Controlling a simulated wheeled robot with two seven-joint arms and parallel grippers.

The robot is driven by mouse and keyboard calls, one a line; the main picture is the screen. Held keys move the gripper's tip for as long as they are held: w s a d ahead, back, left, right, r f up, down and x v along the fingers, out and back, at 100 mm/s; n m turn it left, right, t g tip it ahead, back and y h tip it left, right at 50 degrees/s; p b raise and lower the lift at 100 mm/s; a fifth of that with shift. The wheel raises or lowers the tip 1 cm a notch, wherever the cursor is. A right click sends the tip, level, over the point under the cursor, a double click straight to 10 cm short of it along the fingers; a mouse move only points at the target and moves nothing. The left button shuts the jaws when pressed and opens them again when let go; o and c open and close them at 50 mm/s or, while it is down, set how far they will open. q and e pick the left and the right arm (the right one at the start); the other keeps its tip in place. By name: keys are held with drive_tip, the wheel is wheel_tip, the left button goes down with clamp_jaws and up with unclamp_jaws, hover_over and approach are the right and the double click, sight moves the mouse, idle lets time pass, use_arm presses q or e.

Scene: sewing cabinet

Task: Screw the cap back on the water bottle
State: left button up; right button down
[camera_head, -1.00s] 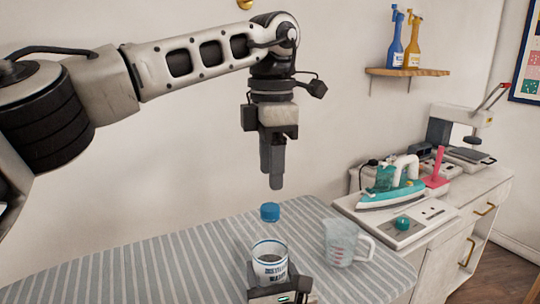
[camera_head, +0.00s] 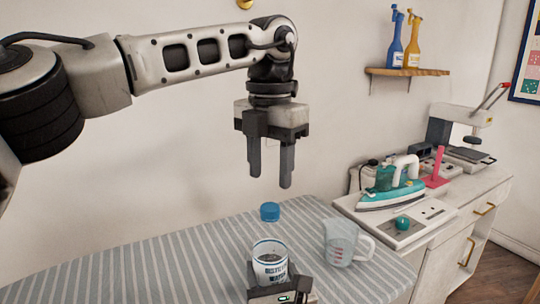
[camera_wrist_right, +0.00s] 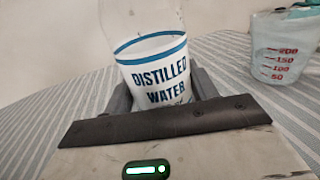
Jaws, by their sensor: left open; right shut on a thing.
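The water bottle (camera_head: 269,262) is clear with a white label reading "DISTILLED WATER"; it stands near the front of the striped surface. It also shows in the right wrist view (camera_wrist_right: 158,72), where its top is cut off. The blue cap (camera_head: 270,211) is straight above the bottle, in line with its clear upper part; I cannot tell whether it is threaded on. My right gripper (camera_head: 280,283) is shut around the bottle's lower body, a finger on each side (camera_wrist_right: 163,92). My left gripper (camera_head: 270,179) is open and empty, fingers pointing down, a short gap above the cap.
A clear measuring jug (camera_head: 343,243) stands close to the right of the bottle. A teal iron (camera_head: 392,190) rests on the white cabinet (camera_head: 437,228) farther right. The striped surface (camera_head: 150,265) to the left is clear. Two spray bottles stand on a wall shelf (camera_head: 408,72).

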sight(270, 206)
use_arm(q)
drive_tip(key=shift+f, duration=3.1)
drive_tip(key=c, duration=1)
drive_tip(key=o, duration=1.1)
drive_tip(key=shift+o, duration=0.2)
drive_tip(key=shift+r, duration=0.1)
wheel_tip(270, 206, up, 12)
